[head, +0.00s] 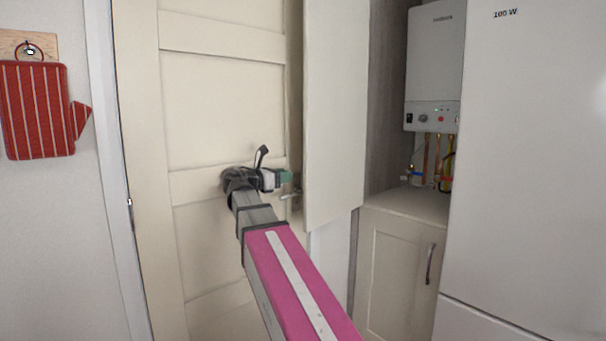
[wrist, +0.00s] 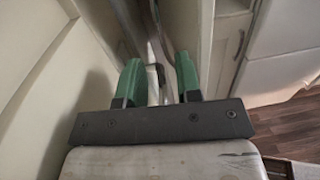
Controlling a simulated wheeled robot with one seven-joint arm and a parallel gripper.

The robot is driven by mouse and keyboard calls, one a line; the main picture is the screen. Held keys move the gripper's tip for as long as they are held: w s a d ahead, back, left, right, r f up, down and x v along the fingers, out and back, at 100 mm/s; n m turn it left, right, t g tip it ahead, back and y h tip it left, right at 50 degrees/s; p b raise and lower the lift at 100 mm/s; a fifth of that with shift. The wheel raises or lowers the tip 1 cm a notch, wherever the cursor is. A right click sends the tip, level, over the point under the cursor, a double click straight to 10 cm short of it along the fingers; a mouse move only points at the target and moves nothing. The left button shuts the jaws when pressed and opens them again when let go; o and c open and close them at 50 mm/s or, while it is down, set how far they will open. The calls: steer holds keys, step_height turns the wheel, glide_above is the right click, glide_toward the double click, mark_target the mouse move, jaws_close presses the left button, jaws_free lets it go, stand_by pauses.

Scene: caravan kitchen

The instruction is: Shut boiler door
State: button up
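The boiler door (head: 335,115) is a tall cream panel standing open in the head view, swung out to the left of the boiler cupboard. The white boiler (head: 433,60) shows uncovered behind it, above a cream counter. My gripper (head: 288,178) is at the left of the door's near edge, in front of the panelled room door. In the wrist view the green fingers of my gripper (wrist: 159,77) are apart. A pale upright edge and a small dark piece show between or beyond them; I cannot tell whether either finger touches anything.
The panelled room door (head: 225,90) is close on the left, with a metal handle (head: 290,194) near my gripper. A tall white fridge (head: 530,150) stands at the right. A low cupboard (head: 395,270) is under the boiler.

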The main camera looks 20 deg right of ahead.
mark_target(304, 172)
steer(key=x, duration=0.9)
jaws_close()
